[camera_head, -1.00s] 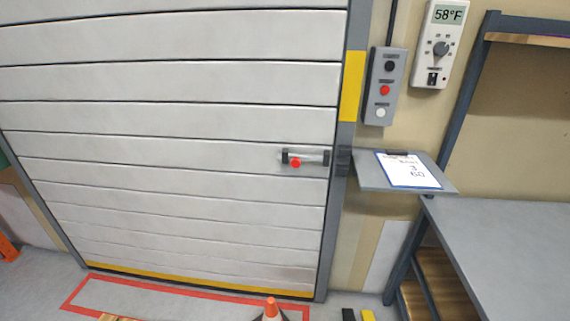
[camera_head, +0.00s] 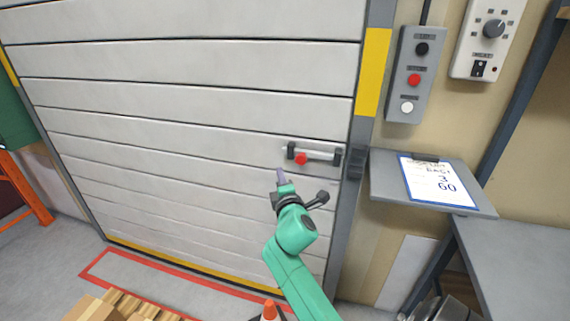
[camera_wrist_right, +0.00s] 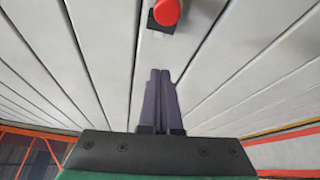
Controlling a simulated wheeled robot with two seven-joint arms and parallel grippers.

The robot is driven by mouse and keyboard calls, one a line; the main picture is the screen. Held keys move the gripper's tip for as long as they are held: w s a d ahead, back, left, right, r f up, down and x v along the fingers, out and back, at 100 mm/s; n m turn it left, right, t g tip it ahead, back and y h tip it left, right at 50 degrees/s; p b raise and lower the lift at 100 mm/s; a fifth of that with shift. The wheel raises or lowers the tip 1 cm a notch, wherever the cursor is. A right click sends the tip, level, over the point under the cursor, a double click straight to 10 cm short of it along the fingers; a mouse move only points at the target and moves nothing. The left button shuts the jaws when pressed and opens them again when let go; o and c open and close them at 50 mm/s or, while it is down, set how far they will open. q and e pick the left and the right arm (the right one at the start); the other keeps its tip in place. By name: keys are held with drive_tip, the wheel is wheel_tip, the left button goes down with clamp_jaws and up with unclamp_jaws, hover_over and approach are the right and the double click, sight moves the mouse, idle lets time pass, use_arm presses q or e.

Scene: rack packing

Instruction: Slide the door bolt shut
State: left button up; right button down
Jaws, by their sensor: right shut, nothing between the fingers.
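The door bolt (camera_head: 318,154) is a light metal bar in dark brackets, with a red knob (camera_head: 301,159) near its left end. It is mounted on the white slatted door (camera_head: 200,120), beside the right frame post. My right gripper (camera_head: 281,175) is shut and empty, a little below and left of the red knob, apart from it. In the right wrist view the closed purple fingers (camera_wrist_right: 158,85) point up toward the red knob (camera_wrist_right: 167,12), which sits at the top edge with a dark bracket behind it. My left gripper is not in view.
A grey button box (camera_head: 412,75) and a clipboard (camera_head: 437,182) on a small shelf (camera_head: 385,180) are right of the door. A grey table (camera_head: 515,255) stands at lower right. Wooden pieces (camera_head: 110,306) and an orange cone (camera_head: 268,311) are on the floor.

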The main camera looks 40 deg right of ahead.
sight(311, 157)
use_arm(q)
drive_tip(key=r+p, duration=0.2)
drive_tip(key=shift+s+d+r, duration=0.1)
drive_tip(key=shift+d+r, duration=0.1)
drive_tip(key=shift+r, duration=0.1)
use_arm(e)
drive_tip(key=w+d, duration=0.2)
drive_tip(key=d, duration=0.4)
drive_tip(key=shift+w, duration=0.2)
drive_tip(key=shift+w, duration=0.1)
use_arm(q)
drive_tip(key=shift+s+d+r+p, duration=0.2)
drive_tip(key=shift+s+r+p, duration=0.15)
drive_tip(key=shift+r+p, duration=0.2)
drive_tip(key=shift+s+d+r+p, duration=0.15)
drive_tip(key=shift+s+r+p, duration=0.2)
drive_tip(key=shift+p, duration=0.25)
use_arm(e)
drive_tip(key=s+d, duration=0.4)
drive_tip(key=s, duration=0.1)
drive_tip(key=shift+s, duration=0.35)
